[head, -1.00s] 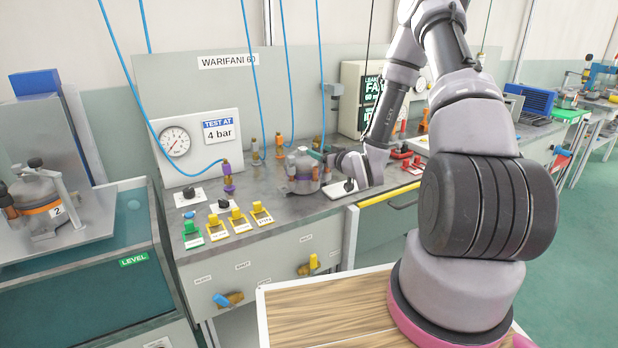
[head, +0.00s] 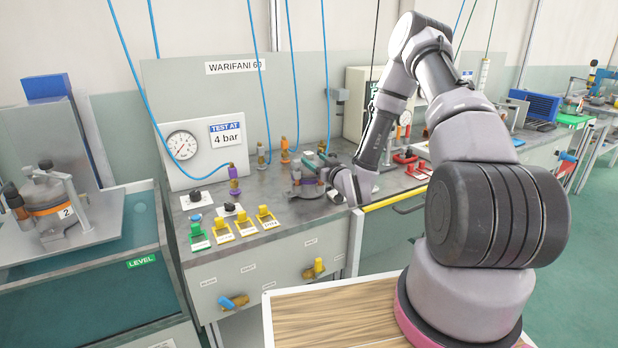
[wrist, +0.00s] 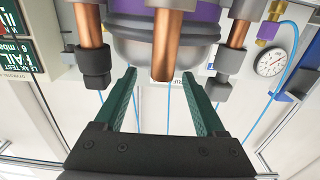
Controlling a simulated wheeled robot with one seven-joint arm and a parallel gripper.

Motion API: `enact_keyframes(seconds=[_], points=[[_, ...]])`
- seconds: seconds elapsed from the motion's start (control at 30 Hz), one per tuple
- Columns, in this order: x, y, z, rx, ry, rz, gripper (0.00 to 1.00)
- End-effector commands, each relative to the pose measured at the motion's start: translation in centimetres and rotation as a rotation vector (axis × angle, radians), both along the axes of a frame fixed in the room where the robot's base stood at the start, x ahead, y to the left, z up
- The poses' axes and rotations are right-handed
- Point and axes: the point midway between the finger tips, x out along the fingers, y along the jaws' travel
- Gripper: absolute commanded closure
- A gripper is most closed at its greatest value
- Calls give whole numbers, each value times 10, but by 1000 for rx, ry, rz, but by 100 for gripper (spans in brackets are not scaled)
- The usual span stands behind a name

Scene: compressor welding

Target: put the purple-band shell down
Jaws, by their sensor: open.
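The purple-band shell (wrist: 165,14) fills the top of the wrist view, with its rounded grey end and copper stubs toward me. My gripper (wrist: 159,74) is open. Its two green fingers stand apart, either side of the middle copper stub (wrist: 166,40); I cannot tell whether they touch it. In the head view the shell (head: 308,188) stands on the grey bench (head: 292,222), partly hidden by my gripper (head: 326,160) and wrist at its right.
A purple-collared hose fitting (head: 234,180) and several coloured switches (head: 245,222) are left of the shell. A gauge panel (head: 205,150) stands behind them. Red clamps (head: 405,157) lie to the right. An orange-band shell (head: 52,198) sits on the left fixture.

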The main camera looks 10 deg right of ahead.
Motion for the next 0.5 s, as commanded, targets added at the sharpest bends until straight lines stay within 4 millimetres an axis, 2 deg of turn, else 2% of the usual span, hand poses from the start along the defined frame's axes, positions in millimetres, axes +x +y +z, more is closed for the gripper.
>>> enact_keyframes(seconds=[0.23, 0.5], points=[[36, 11, 1, 0, -2, 2, 28], [43, 13, 0, 0, 0, 0, 28]])
